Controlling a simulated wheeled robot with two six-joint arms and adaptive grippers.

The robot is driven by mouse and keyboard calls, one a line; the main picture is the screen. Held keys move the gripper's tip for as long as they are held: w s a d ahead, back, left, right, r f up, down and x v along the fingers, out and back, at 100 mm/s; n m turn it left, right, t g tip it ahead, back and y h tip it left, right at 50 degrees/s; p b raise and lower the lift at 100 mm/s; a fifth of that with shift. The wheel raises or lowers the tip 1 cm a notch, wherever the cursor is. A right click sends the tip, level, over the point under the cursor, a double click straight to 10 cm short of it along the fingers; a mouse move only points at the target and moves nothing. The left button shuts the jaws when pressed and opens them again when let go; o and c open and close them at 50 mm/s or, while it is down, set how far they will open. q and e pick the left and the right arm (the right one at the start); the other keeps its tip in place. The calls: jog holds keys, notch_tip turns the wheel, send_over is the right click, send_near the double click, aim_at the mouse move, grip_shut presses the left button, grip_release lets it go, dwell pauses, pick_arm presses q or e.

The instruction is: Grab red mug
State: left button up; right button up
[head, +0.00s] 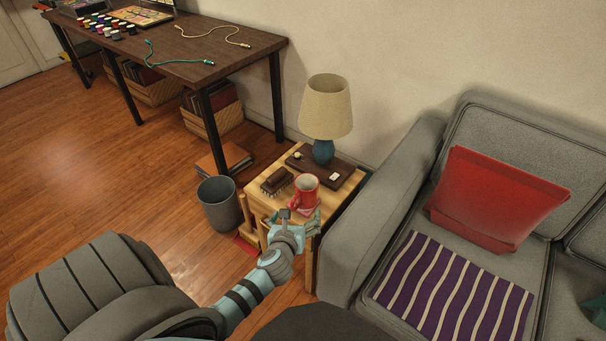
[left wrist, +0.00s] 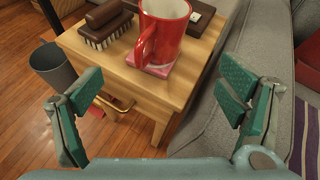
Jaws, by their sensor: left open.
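The red mug (head: 305,187) stands upright on a pink coaster (head: 302,209) near the front of the small wooden side table (head: 260,205). In the left wrist view the mug (left wrist: 165,30) is at the top centre, with its handle turned toward the camera. My left gripper (head: 298,218) is just in front of the mug, at the table's front edge. In the left wrist view its two green fingers are wide apart and empty, with the mug ahead of them and not touched. My right gripper is not in view.
A brown brush (head: 276,181) lies left of the mug. Behind are a dark box (head: 338,170) and a lamp (head: 326,108) with a blue base. A grey sofa (head: 372,215) stands close on the right; a grey bin (head: 219,203) is on the left.

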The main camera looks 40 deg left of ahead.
aim_at(305, 194)
pick_arm(q)
jog(key=shift+m+t, duration=0.3)
jog(key=shift+m, duration=0.3)
jog(key=b+x, duration=0.1)
jog(key=x, duration=0.2)
jog(key=r+b+x, duration=0.1)
jog(key=b+x, duration=0.1)
jog(key=x, duration=0.1)
jog(key=b+x, duration=0.2)
jog(key=x, duration=0.2)
jog(key=shift+w+a+r, duration=0.2)
jog(key=shift+w+r, duration=0.1)
jog(key=shift+r, duration=0.15)
jog(key=b+x, duration=0.3)
jog(key=x, duration=0.1)
jog(key=shift+d+f, duration=0.1)
jog(key=shift+f, duration=0.1)
jog(key=shift+w, duration=0.2)
jog(key=shift+r, duration=0.15)
jog(key=shift+c, duration=0.5)
jog(key=c, duration=1.3)
jog(key=shift+c, duration=0.4)
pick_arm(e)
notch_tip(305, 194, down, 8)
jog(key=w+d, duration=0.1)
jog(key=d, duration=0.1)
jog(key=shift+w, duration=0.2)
pick_arm(q)
jog(key=shift+r, duration=0.15)
